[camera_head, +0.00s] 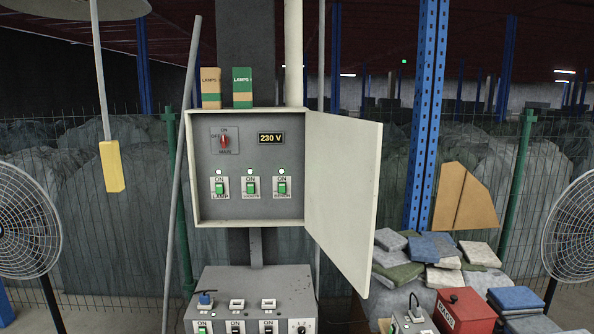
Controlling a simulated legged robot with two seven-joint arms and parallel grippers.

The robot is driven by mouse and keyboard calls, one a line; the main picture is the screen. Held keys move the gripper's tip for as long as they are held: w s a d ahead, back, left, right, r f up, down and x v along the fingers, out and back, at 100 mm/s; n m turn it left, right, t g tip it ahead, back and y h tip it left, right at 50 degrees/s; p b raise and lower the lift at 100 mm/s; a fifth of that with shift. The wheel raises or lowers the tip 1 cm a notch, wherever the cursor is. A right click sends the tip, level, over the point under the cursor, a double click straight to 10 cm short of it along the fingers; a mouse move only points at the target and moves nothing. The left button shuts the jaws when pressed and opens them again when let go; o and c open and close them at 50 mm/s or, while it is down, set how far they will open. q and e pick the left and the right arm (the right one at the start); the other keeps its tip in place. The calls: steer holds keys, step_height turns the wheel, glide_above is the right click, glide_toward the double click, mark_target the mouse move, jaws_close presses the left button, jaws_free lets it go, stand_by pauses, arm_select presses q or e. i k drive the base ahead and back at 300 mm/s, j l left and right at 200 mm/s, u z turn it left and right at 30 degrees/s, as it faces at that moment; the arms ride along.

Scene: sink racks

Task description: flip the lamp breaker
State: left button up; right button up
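The breaker box (194,150) stands open in the middle of the view, with its door (343,190) swung out to the right. Along its lower panel are three green switches, each under an ON label and a small light. The left one, the lamp breaker (220,188), has a label that seems to read LAMP. The middle switch (251,188) and right switch (282,188) have labels too small to read surely. Above them are a red main switch (224,141) and a display (271,138) reading 230 V. Neither of my grippers is in view.
Two boxes marked LAMPS, one tan (210,88) and one green (242,87), stand on the breaker box. A grey control box (250,290) sits below. A yellow block (111,166) hangs at left. Fans (25,222) flank the scene; a red box (465,310) is lower right.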

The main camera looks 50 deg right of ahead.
mark_target(219, 187)
steer(key=z, duration=1.35)
